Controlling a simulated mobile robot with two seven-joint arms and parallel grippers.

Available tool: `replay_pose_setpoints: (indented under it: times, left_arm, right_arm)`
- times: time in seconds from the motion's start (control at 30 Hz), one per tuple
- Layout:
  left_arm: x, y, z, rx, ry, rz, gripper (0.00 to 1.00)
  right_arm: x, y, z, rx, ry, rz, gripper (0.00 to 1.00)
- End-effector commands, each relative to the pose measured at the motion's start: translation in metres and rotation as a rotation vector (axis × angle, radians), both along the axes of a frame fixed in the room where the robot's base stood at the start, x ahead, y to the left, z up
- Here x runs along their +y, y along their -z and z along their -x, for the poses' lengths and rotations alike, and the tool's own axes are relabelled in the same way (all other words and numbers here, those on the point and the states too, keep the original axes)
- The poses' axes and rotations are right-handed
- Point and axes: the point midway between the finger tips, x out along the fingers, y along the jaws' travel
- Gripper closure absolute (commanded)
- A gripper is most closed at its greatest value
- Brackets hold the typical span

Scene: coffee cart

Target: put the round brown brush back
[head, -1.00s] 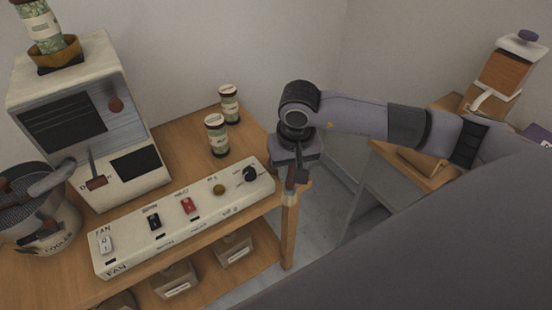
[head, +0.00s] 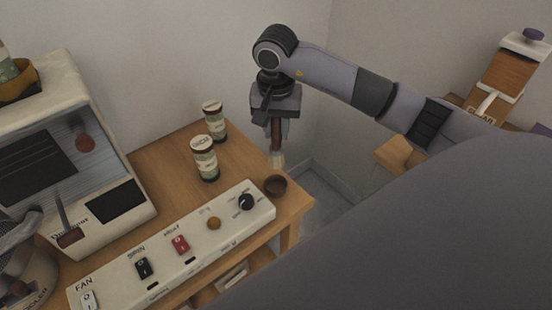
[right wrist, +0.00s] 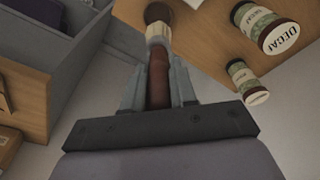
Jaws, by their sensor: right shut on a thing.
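My left gripper is not in view.
Two labelled jars (head: 205,160) (head: 214,120) stand left of the brush. A switch panel (head: 165,262) runs along the table's front edge. A white machine (head: 75,130) stands at the left. The wooden table (head: 170,150) is bare between machine and jars.

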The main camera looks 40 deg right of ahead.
Motion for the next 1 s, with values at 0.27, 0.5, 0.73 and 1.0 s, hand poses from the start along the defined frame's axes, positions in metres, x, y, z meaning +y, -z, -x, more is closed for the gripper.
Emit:
replay_pose_setpoints:
  times: [0.27, 0.5, 0.73, 1.0]
  left_arm:
    - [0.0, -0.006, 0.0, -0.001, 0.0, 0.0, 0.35]
    - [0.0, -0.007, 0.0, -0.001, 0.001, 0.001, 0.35]
    - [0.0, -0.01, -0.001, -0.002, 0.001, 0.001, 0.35]
    - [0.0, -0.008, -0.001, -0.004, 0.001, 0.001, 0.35]
  right_arm:
    - [0.0, 0.054, 0.0, 0.001, 0.001, -0.002, 1.0]
    - [0.001, 0.072, 0.0, 0.002, -0.001, -0.001, 1.0]
    - [0.001, 0.102, 0.0, 0.0, -0.001, -0.001, 1.0]
    - [0.0, 0.104, 0.0, -0.003, -0.001, 0.0, 1.0]
